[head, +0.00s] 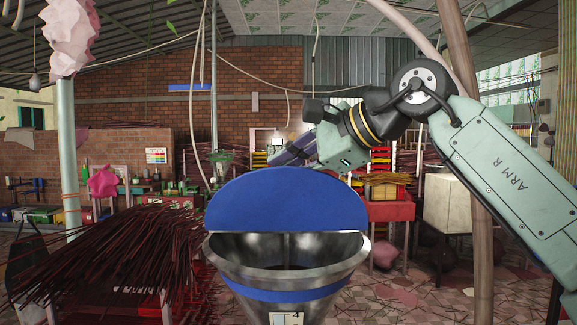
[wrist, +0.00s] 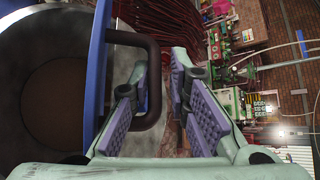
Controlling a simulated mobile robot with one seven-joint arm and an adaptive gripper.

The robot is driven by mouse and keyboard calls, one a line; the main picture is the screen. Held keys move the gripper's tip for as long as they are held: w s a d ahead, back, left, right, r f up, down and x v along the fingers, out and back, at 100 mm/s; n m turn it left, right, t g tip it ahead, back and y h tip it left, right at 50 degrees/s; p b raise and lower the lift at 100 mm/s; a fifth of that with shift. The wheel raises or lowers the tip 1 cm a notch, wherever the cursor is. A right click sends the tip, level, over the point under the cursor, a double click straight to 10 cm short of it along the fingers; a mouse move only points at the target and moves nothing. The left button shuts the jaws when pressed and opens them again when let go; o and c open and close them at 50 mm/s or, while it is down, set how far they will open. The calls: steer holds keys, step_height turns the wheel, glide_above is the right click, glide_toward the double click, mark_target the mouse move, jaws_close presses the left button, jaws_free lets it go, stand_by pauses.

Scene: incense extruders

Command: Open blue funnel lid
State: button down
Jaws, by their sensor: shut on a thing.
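The blue funnel lid (head: 287,203) stands about upright across the steel funnel (head: 285,274), and the funnel's front half is uncovered. In the wrist view the lid (wrist: 97,70) shows edge-on, with a dark looped handle (wrist: 153,85) on its right side. The funnel's round interior (wrist: 50,100) lies to the left of the lid. My gripper (wrist: 160,95) has its purple-padded fingers on either side of the handle's bar and is shut on it. In the head view my gripper (head: 292,152) is behind the lid's top edge, its lower part hidden.
A large bundle of dark red sticks (head: 125,255) lies left of the funnel. A pole (head: 67,150) stands at the far left. A red table (head: 390,212) and a pale box (head: 447,203) stand behind on the right. Tiled floor (head: 425,290) shows at the right.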

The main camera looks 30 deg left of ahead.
steer(key=shift+w, duration=0.45)
steer(key=c, duration=1.9)
jaws_free()
steer(key=shift+a, duration=0.1)
steer(key=shift+o, duration=1.1)
steer(key=shift+w+a+f, duration=0.1)
steer(key=shift+a+f, duration=0.15)
steer(key=shift+r, duration=0.1)
steer(key=w+d+r, duration=0.1)
steer(key=d+r, duration=0.7)
steer(key=d, duration=0.1)
steer(key=shift+w+r, duration=0.15)
steer(key=shift+w, duration=0.25)
